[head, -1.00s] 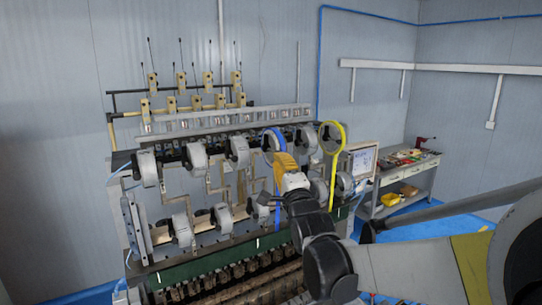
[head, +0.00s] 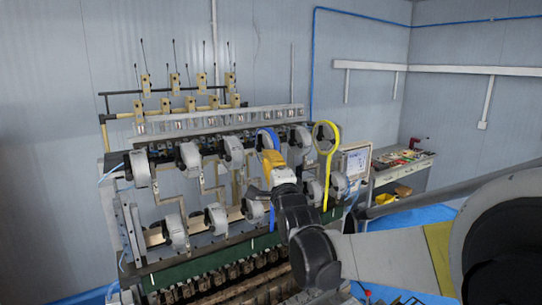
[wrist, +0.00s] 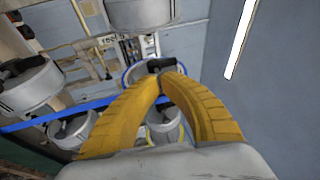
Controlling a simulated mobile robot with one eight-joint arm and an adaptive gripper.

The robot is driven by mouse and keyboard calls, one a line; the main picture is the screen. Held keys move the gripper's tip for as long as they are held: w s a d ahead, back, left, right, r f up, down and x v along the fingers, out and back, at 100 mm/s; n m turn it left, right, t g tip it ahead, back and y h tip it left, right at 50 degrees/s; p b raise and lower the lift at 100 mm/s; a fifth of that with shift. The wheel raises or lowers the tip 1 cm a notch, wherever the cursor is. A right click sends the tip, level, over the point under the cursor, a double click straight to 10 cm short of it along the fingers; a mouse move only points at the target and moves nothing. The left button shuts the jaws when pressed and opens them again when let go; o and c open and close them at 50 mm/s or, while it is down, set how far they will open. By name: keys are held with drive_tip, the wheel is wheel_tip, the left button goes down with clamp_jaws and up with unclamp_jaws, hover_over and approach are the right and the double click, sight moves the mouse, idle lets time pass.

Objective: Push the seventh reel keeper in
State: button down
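My gripper (head: 268,152) is in front of the winder, in front of the reel with a blue band (head: 267,138) in the upper row. In the wrist view its two yellow fingers (wrist: 163,76) meet at the tips, with nothing visible between them. Just beyond the tips is a reel (wrist: 132,74) with a black keeper (wrist: 158,64) at its centre. The tips overlap this keeper in the picture; I cannot tell whether they touch it. Other reels (head: 189,158) stand in an upper and a lower row. I cannot tell which keeper is the seventh.
A reel with a yellow band (head: 325,138) is right of my gripper. A blue band (wrist: 60,116) crosses the left of the wrist view. Another black keeper and reel (wrist: 32,88) are at left. A control panel (head: 355,163) and workbench (head: 402,165) stand at right.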

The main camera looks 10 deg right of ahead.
drive_tip(key=shift+w+a, duration=0.15)
drive_tip(key=shift+w, duration=0.3)
drive_tip(key=shift+s, duration=0.15)
drive_tip(key=s, duration=0.9)
drive_tip(key=shift+d, duration=0.45)
drive_tip(key=s+f+n+g+b, duration=0.4)
drive_tip(key=s+f+b, duration=0.5)
drive_tip(key=f, duration=1.1)
drive_tip(key=s+f+n+g+b, duration=0.5)
drive_tip(key=s+f+n+b, duration=0.3)
drive_tip(key=f+b, duration=0.7)
drive_tip(key=s+f+n+g+b, duration=0.4)
drive_tip(key=s+f+b, duration=0.7)
drive_tip(key=f, duration=1.4)
drive_tip(key=shift+d+n+g+b, duration=0.2)
drive_tip(key=shift+n+g+b, duration=0.2)
drive_tip(key=shift+n+b, duration=0.45)
